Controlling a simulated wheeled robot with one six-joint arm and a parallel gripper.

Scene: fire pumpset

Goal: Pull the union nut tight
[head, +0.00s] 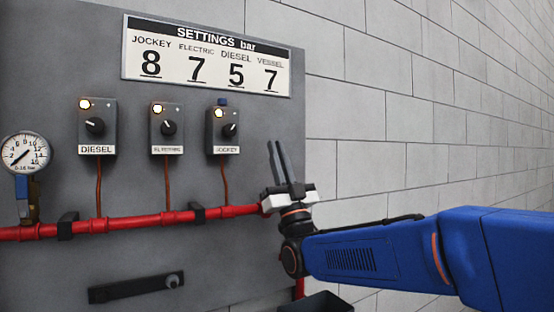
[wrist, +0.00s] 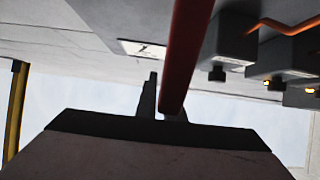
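My gripper (head: 274,142) points upward in front of the panel's right edge, at the right end of the red pipe (head: 120,223). Its two dark fingers stand a little apart, with nothing seen between them. In the wrist view, a dark finger (wrist: 149,95) shows beside the red pipe (wrist: 187,55), which crosses in front and hides most of the other finger. I cannot make out a union nut for certain; the pipe's right end is hidden behind my gripper. Whether the gripper touches the pipe cannot be told.
The grey panel (head: 50,130) carries a pressure gauge (head: 24,153), DIESEL (head: 97,126), ELECTRIC (head: 167,128) and JOCKEY (head: 222,129) switch boxes, and a settings sign (head: 207,56). A dark bar with a round knob (head: 137,288) sits below the pipe. A dark box (head: 316,302) stands lower right.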

